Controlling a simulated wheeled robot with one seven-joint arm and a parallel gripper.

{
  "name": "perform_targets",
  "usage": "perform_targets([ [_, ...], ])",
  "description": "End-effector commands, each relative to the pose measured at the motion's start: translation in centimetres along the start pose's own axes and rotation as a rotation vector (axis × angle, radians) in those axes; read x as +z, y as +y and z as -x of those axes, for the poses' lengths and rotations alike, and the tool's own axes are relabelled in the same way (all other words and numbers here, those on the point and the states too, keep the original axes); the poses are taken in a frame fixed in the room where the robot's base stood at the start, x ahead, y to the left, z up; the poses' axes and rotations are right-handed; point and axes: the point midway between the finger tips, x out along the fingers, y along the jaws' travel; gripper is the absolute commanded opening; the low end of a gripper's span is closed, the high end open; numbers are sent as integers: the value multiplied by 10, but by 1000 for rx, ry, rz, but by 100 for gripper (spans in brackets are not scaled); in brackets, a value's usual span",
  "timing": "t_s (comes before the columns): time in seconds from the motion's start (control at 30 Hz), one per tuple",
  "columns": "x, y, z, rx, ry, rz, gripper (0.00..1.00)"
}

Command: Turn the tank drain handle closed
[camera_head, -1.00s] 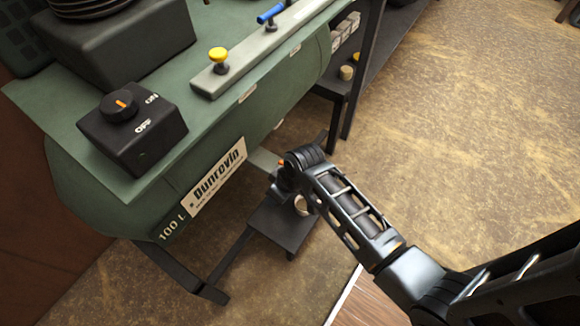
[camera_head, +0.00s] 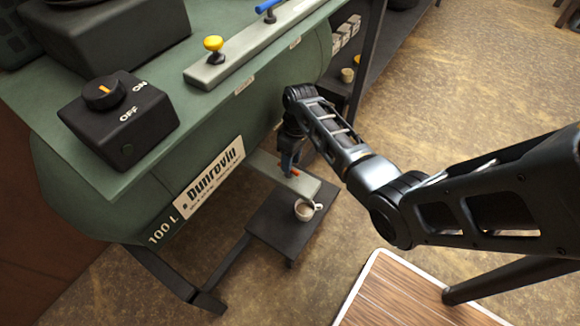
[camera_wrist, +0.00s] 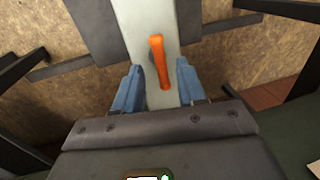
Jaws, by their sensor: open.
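The tank drain handle is a small orange lever (camera_wrist: 160,62) on a pale grey-green bar (camera_wrist: 150,14). In the wrist view it lies between the two blue fingertips of my gripper (camera_wrist: 157,88), which stand apart on either side with gaps showing. In the head view the handle (camera_head: 291,171) is a small orange spot below the green tank (camera_head: 318,60), beside my gripper (camera_head: 289,163). My gripper points down at it and is open. The drain outlet itself cannot be made out.
A white cup (camera_head: 306,210) stands on a dark low shelf (camera_head: 262,222) under the bar. A black ON/OFF box (camera_head: 120,125) and a strip with a yellow knob (camera_head: 213,45) sit on the tank top. A wood-topped surface (camera_head: 405,295) lies at lower right.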

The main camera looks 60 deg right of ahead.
Motion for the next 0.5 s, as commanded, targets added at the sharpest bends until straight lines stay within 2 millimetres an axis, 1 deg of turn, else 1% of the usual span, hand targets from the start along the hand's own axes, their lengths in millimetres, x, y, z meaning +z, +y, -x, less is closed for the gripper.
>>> perform_targets([
  [0.03,0,0,-9,-1,-1,0,40],
  [0.2,0,0,-23,0,0,0,40],
  [0.5,0,0,-25,1,2,0,40],
])
